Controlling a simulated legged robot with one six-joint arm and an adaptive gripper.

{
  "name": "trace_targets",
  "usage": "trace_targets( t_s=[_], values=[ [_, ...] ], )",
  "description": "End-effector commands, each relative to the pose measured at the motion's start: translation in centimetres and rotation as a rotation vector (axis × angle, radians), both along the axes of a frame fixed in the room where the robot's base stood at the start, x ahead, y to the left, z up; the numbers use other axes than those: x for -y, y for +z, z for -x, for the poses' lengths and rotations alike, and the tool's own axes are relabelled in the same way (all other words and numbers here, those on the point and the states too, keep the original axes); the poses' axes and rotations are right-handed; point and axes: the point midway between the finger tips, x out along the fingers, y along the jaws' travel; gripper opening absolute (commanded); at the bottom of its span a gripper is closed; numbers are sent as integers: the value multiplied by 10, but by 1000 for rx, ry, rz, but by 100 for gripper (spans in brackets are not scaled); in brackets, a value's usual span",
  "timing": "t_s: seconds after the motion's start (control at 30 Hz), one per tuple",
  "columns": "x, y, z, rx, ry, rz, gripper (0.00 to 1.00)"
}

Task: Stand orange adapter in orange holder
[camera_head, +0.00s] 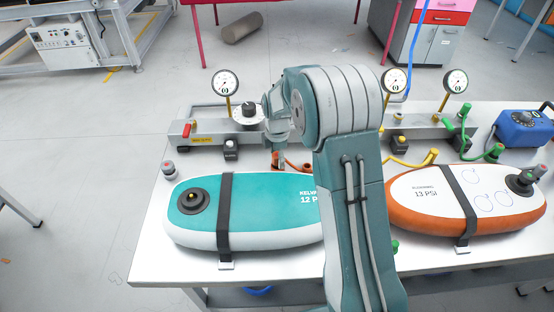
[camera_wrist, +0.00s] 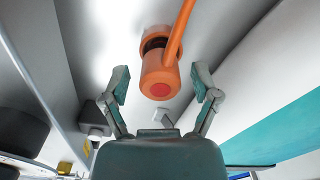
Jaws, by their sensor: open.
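The orange adapter (camera_wrist: 159,82) is in the middle of the wrist view, with a red round end and an orange hose (camera_wrist: 180,28) running upward from it. An orange ring (camera_wrist: 152,32) with a dark inside, likely the orange holder, shows right behind it; I cannot tell whether the adapter is seated in it. My gripper (camera_wrist: 160,72) is open, with one finger on each side of the adapter and gaps on both sides. In the head view my gripper (camera_head: 277,137) is pointing down above the orange piece (camera_head: 276,159), and my arm hides part of the table.
A teal board (camera_head: 265,193) and an orange-edged white board (camera_head: 415,205) lie strapped on the white table (camera_head: 150,255). Gauges (camera_head: 226,83) stand on a grey rail behind. Yellow (camera_head: 412,162) and green (camera_head: 477,148) hoses and a blue box (camera_head: 519,130) are at right.

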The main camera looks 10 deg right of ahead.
Motion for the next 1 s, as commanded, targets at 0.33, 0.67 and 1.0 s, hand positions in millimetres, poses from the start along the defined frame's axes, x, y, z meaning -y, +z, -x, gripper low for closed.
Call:
trace_targets(
  t_s=[0.33, 0.67, 1.0],
  values=[
    [0, 73, -1, 5, 0, 0, 79],
    [0, 109, 1, 2, -6, 0, 79],
    [0, 174, 55, 102, -330, -16, 79]
  ],
)
